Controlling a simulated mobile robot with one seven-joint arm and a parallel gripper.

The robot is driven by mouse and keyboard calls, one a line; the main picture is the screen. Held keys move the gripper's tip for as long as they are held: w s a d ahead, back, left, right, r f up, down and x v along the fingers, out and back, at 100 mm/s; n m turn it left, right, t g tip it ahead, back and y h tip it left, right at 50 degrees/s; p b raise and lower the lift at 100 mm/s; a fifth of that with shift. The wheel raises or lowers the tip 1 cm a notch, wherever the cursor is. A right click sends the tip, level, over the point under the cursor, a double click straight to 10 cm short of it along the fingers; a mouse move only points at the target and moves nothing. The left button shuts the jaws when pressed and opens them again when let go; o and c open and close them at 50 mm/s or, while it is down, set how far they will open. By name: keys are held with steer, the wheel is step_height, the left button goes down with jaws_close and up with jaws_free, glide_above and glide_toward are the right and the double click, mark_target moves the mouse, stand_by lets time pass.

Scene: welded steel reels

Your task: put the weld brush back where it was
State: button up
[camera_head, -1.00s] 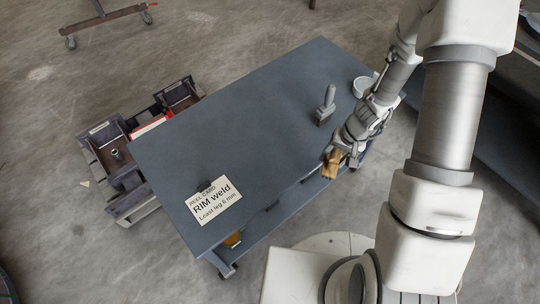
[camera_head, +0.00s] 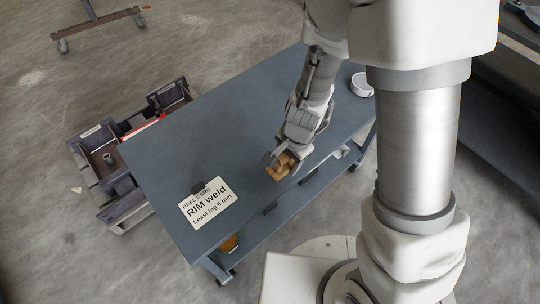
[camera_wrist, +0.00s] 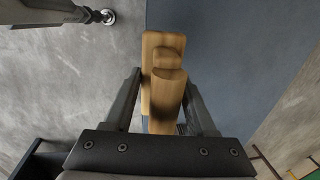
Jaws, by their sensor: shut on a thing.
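The weld brush (camera_head: 282,170) is a light wooden piece at the table's near edge in the head view. In the wrist view the brush (camera_wrist: 154,60) shows as a wooden block with a raised wooden grip, and a little of what look like bristles below. My gripper (camera_head: 287,157) is shut on it, with one finger on each side. The brush is over or beside the edge of the blue-grey table (camera_head: 210,125); I cannot tell whether it touches the top.
A reel card (camera_head: 208,203) reading "RIM weld, Least leg 6 mm" lies on the table's near left part, under a dark clip (camera_head: 198,187). A round white dish (camera_head: 361,84) is at the far right corner. Dark bins (camera_head: 103,158) stand left. The table's middle is clear.

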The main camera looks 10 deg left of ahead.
steer(key=w+a+f, duration=0.1)
steer(key=w+f, duration=0.1)
steer(key=w, duration=0.1)
steer(key=w+a+f, duration=0.2)
steer(key=w, duration=0.1)
steer(key=w+a+f+b, duration=0.1)
steer(key=w+a+f, duration=0.1)
steer(key=w+f, duration=0.1)
steer(key=shift+w+a, duration=0.25)
steer(key=shift+w, duration=0.3)
steer(key=shift+f+b, duration=0.55)
steer(key=shift+f, duration=1.45)
steer(key=shift+f, duration=0.1)
steer(key=o, duration=1.3)
